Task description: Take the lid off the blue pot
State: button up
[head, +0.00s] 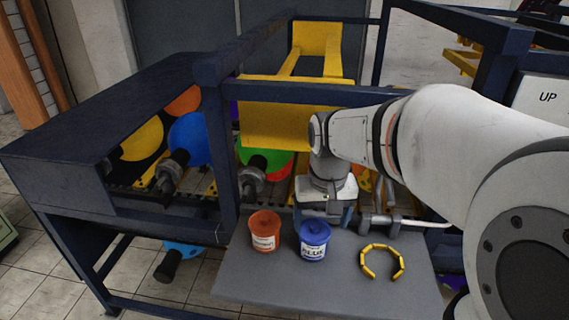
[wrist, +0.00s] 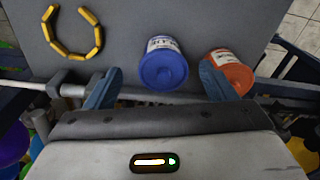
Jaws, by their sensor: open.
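The blue pot (head: 313,246) stands upright on the grey shelf, with its blue lid (head: 314,231) on top. In the wrist view the lid (wrist: 163,70) faces the camera, and the pot's white label (wrist: 164,43) shows behind it. My gripper (wrist: 160,88) is open and empty; its two blue fingers are spread wide, with the lid between them in the picture, apart from both. In the head view my gripper (head: 325,212) is behind the blue pot, and its fingers are partly hidden.
An orange pot (head: 264,232) stands just left of the blue pot, close to one finger in the wrist view. A yellow segmented ring (head: 382,263), open on one side, lies on the grey shelf (head: 330,288). A metal rod (head: 425,223) and a dark blue frame (head: 222,150) are near my arm.

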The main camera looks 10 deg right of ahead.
aim_at(315, 225)
jog(key=shift+o, duration=1.4)
jog(key=shift+g, duration=0.3)
jog(key=w+r, duration=0.1)
jog(key=w+r+p, duration=0.1)
jog(key=w, duration=0.1)
jog(key=shift+w+r+p, duration=0.25)
jog(key=shift+w+p, duration=0.05)
jog(key=shift+o, duration=0.8)
jog(key=shift+w, duration=0.4)
jog(key=shift+w+f, duration=0.1)
jog(key=shift+f, duration=0.25)
notch_tip(315, 225, down, 7)
jog(key=shift+f+p, duration=0.1)
jog(key=shift+p, duration=0.85)
jog(key=shift+s, duration=0.2)
jog(key=c, duration=1.1)
